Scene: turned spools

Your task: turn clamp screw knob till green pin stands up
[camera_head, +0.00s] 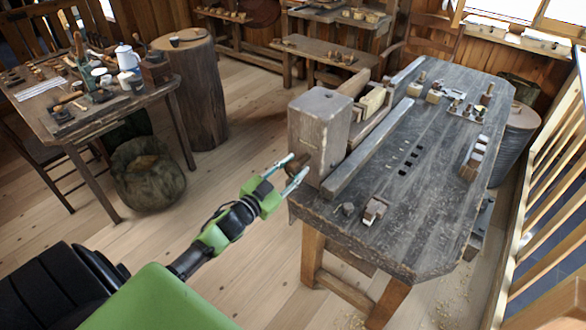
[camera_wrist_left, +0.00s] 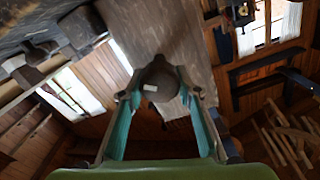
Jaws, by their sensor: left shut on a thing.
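The clamp screw knob (camera_head: 297,164) is a brown wooden piece at the front face of the big grey vise block (camera_head: 318,125) on the workbench's left end. In the left wrist view the knob (camera_wrist_left: 158,80) is dark and rounded, with a small pale mark on it. My left gripper (camera_head: 293,170) reaches in from the lower left and is shut on the knob, one finger on each side; its teal fingers (camera_wrist_left: 162,115) also show in the left wrist view. I cannot make out a green pin in either view. My right gripper is not in view.
The grey workbench (camera_head: 390,205) carries a long bar (camera_head: 368,150), small wooden blocks (camera_head: 374,210) and several spools and pegs. A cluttered side table (camera_head: 88,122), a stump (camera_head: 192,95) and a sack (camera_head: 148,175) stand left. The floor between is open.

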